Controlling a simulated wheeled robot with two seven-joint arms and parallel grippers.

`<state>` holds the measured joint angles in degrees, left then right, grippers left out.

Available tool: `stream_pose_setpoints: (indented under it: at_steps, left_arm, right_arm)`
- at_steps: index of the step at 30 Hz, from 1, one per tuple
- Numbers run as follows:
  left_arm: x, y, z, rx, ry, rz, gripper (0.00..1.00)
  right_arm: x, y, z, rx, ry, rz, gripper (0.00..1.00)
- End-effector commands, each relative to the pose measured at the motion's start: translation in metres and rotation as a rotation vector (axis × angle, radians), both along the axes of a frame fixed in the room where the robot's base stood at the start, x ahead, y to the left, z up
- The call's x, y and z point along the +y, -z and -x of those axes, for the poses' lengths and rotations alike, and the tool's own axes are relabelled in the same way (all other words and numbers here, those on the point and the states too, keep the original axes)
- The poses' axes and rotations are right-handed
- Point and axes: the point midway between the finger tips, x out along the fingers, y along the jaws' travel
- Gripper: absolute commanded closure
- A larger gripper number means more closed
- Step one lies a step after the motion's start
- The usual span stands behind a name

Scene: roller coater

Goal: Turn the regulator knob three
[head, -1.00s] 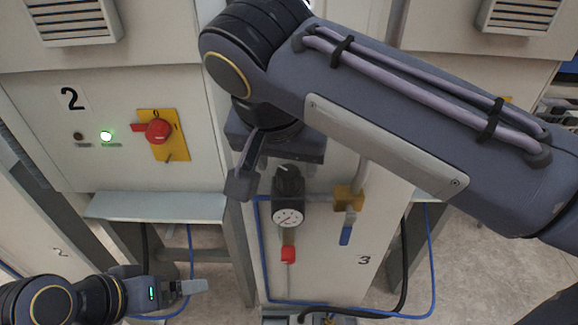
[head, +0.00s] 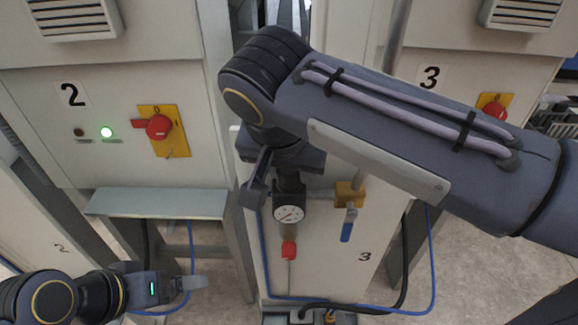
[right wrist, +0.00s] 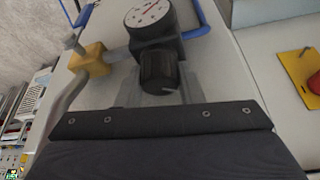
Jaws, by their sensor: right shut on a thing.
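The regulator on cabinet three has a black knob (head: 290,180) above a round white gauge (head: 289,214). In the right wrist view the ribbed knob (right wrist: 158,72) sits straight ahead of the palm, below the gauge (right wrist: 148,13). My right gripper (head: 285,184) is at the knob from above and is shut on it. In the head view one finger shows left of the knob; the wrist hides the knob's top. My left gripper (head: 192,283) is low at the left, away from the regulator. Its finger gap cannot be made out.
A yellow valve block (head: 349,194) with a blue lever (head: 347,232) sits right of the regulator. A red fitting (head: 289,250) hangs below the gauge. A grey shelf (head: 158,203) juts out under panel two. Blue hose (head: 433,255) loops around the front.

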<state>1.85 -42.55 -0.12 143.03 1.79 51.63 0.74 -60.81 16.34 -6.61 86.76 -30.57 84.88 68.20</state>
Motion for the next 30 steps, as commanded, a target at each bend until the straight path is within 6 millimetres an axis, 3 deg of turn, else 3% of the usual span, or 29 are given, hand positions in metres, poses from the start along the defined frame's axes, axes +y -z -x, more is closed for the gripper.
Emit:
stream_pose_setpoints:
  at_steps: [10,30]
  left_arm:
    - [0.0000,0.0016,0.0000,0.000,0.000,0.000,0.00]
    - [0.0000,0.0030,0.0000,0.000,0.000,0.000,0.00]
  right_arm:
    - [-0.0006,0.0000,0.0000,0.000,-0.076,-0.001,0.89]
    - [-0.0006,-0.0009,-0.0002,-0.001,-0.482,-0.001,0.89]
